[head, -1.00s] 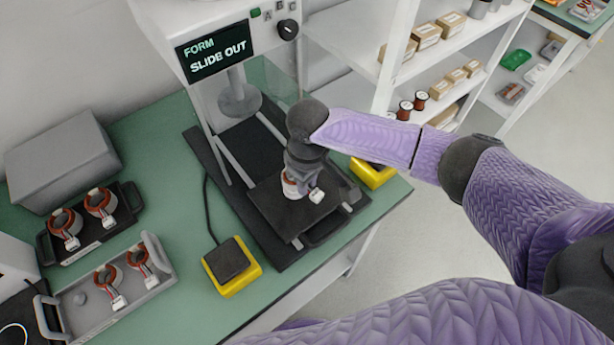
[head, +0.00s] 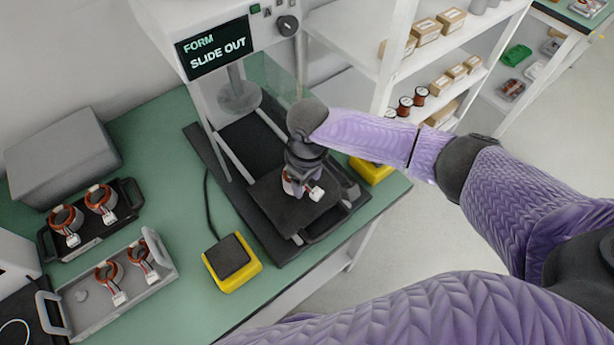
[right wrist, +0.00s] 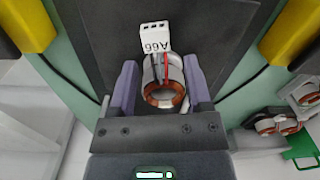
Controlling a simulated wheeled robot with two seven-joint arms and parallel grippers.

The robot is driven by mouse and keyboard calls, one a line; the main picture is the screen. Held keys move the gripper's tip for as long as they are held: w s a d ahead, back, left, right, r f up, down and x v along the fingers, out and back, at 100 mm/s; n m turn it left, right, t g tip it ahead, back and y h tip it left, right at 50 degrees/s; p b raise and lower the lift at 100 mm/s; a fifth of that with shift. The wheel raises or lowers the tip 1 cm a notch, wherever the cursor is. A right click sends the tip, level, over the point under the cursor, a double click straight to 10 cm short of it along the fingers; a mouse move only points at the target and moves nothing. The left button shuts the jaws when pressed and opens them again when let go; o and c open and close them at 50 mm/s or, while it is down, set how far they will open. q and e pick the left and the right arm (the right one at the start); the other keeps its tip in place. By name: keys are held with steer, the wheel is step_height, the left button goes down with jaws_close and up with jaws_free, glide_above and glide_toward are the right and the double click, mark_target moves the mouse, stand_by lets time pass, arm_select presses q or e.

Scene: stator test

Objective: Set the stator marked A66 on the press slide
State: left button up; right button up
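The stator marked A66 (right wrist: 165,95) has a copper-coloured ring, red and black wires and a white connector reading A66. In the head view, the stator (head: 291,187) is over the dark plate of the press slide (head: 275,205), its connector towards the lower right. I cannot tell whether it rests fully on the plate. My right gripper (head: 300,178) points down over it, hiding much of it. In the right wrist view, the two purple fingers (right wrist: 163,80) stand close on both sides of the stator and appear closed on it. My left gripper is not in view.
The press display (head: 215,50) reads FORM, SLIDE OUT. A yellow pedal box (head: 232,262) stands left of the slide, another (head: 371,170) right. Several other stators lie in a black tray (head: 88,240) and a grey tray (head: 150,285) at left. Shelves stand behind at right.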

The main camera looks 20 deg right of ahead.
step_height(320, 180, up, 10)
steer(key=p, duration=0.3)
steer(key=shift+d, duration=0.1)
stand_by(0.3)
